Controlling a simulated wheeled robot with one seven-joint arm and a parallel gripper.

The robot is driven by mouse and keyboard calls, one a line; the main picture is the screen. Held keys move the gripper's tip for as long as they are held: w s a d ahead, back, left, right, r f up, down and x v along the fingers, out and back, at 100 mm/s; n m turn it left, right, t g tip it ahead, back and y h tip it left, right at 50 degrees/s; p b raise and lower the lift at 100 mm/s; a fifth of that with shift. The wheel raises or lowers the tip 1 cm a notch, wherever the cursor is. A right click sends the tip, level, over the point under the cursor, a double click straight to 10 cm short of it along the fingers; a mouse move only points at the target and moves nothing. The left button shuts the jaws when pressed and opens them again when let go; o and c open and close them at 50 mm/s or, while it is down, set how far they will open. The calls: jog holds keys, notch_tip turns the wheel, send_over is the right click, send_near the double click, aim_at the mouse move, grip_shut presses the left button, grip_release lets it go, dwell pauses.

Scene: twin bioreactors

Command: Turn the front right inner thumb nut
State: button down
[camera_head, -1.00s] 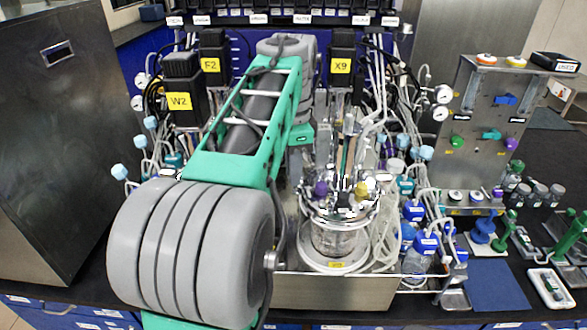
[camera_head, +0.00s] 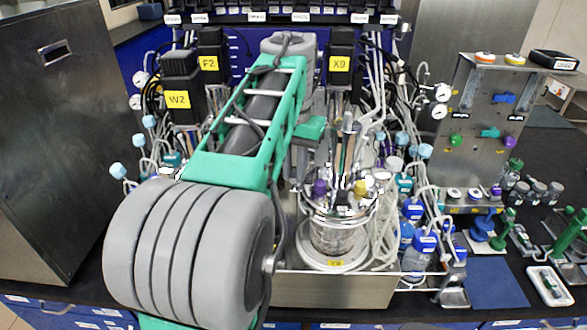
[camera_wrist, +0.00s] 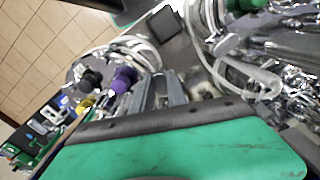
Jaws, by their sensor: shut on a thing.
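The front right glass vessel (camera_head: 332,238) stands upright below my arm, with purple, black and yellow caps on its metal head. In the wrist view, the purple cap (camera_wrist: 123,80), the black cap (camera_wrist: 90,79) and the yellow cap (camera_wrist: 85,103) are to the left of my fingers. My gripper (camera_wrist: 161,88) reaches down at the vessel head with its two grey fingers close together, shut on a small part there. The thumb nut itself is hidden between the fingers. In the head view, my arm and the green hand part hide the fingertips.
Pale tubes (camera_head: 385,235) hang close to the vessel's right side. Blue-capped bottles (camera_head: 421,255) stand to its right. Motors labelled W2 (camera_head: 181,90) and X9 (camera_head: 341,62) rise behind. A steel panel (camera_head: 497,130) with coloured knobs stands at the right.

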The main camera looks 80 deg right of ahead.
aim_at(294, 175)
jog(key=shift+n, duration=1.1)
jog(key=c, duration=1.3)
grip_release()
jog(key=shift+r, duration=3.95)
